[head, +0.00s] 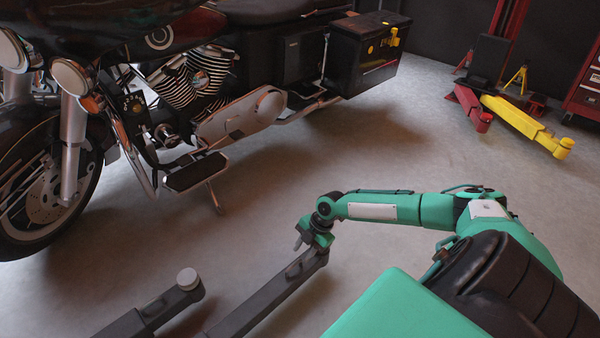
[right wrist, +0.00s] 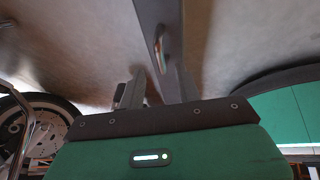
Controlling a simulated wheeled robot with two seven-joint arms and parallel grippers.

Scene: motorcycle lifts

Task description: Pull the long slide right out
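Two dark grey lift arms reach in from the bottom edge in the head view. The longer one, which I take for the long slide (head: 262,300), ends under my right gripper (head: 311,241). The shorter arm (head: 150,314) lies to its left and carries a round pad (head: 187,279). In the right wrist view the slide (right wrist: 159,22) runs down toward my right gripper (right wrist: 156,84). The fingers stand apart, with the slide between them, closer to the right finger. My left gripper is not in view.
A dark motorcycle (head: 195,95) stands on the left, its footboard and stand nearest the arms. Red (head: 469,108) and yellow (head: 527,125) lift arms lie on the floor at the back right, by a red cabinet (head: 584,90). The middle floor is clear.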

